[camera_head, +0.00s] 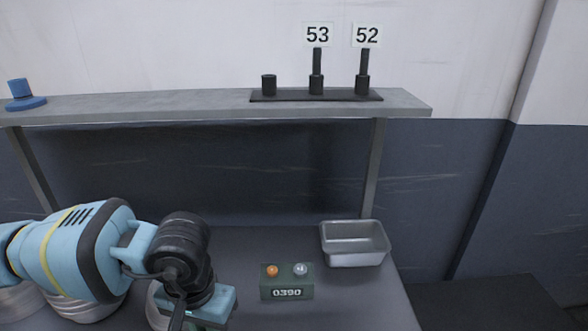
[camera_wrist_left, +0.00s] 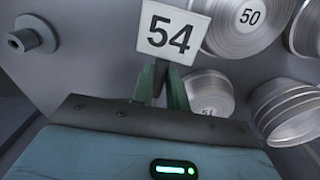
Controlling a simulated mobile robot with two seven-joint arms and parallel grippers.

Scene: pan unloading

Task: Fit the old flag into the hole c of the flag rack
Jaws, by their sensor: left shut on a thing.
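The flag rack (camera_head: 333,97) is a dark strip on the wall shelf with three short upright tubes. Its left tube (camera_head: 269,85) is empty. Its middle tube holds flag 53 (camera_head: 317,36), and its right tube holds flag 52 (camera_head: 366,36). No hole letters are legible. In the left wrist view, my left gripper (camera_wrist_left: 163,88) is shut on a white flag marked 54 (camera_wrist_left: 167,34); its plate shows beyond the fingers. In the head view, my left gripper (camera_head: 208,312) is low over the counter, its fingertips and flag hidden. My right gripper is not in view.
A metal tin (camera_head: 355,256) and a green box marked 0390 (camera_head: 287,282) are on the counter. A blue stand (camera_head: 24,101) is at the shelf's left. Round metal pans, including one marked 50 (camera_wrist_left: 246,28), surround the gripper. The shelf edge overhangs the counter.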

